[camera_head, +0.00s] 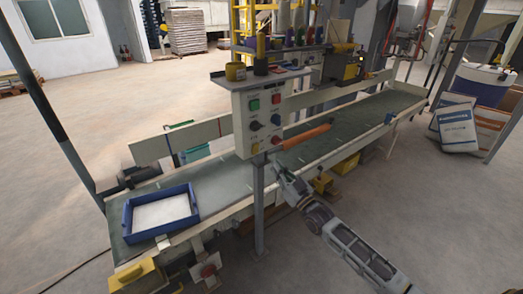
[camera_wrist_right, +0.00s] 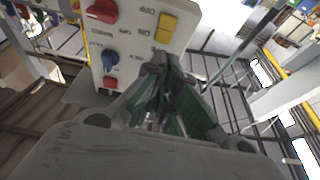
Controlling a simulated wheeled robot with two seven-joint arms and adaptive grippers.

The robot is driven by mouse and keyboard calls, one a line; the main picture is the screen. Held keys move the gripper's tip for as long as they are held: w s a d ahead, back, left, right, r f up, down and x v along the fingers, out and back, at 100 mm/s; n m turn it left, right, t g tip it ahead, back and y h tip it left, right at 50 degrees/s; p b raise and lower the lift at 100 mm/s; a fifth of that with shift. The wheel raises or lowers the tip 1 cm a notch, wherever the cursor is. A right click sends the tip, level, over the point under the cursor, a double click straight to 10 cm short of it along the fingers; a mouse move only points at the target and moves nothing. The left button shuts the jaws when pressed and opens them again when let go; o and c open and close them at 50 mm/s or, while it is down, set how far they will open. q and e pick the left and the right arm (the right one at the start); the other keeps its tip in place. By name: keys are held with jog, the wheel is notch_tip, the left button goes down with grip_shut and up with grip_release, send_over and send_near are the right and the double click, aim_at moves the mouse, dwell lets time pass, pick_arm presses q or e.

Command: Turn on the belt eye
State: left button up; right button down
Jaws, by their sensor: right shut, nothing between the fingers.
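A pale control box (camera_head: 262,115) stands on a post over the conveyor. Its face carries a green button (camera_head: 254,104), a red button (camera_head: 276,98), a blue knob (camera_head: 276,119) and other dark, red and yellow controls. I cannot read which control is the belt eye's. My right gripper (camera_head: 278,167) is just below the box. In the right wrist view the shut, empty fingers (camera_wrist_right: 162,65) point at the panel (camera_wrist_right: 139,45), beside a blue knob (camera_wrist_right: 109,60), a red knob (camera_wrist_right: 102,11) and a yellow control (camera_wrist_right: 166,28). Contact cannot be told. My left gripper is out of view.
The conveyor belt (camera_head: 345,118) runs behind the box, with a blue tray (camera_head: 128,220) at its left end. A shelf (camera_head: 258,77) with small items tops the box. White sacks (camera_head: 457,130) stand at right. Floor in front is open.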

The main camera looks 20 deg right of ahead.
aim_at(256, 149)
jog(key=shift+x, duration=5)
jog(key=shift+w+r, duration=0.1)
jog(key=shift+w, duration=0.05)
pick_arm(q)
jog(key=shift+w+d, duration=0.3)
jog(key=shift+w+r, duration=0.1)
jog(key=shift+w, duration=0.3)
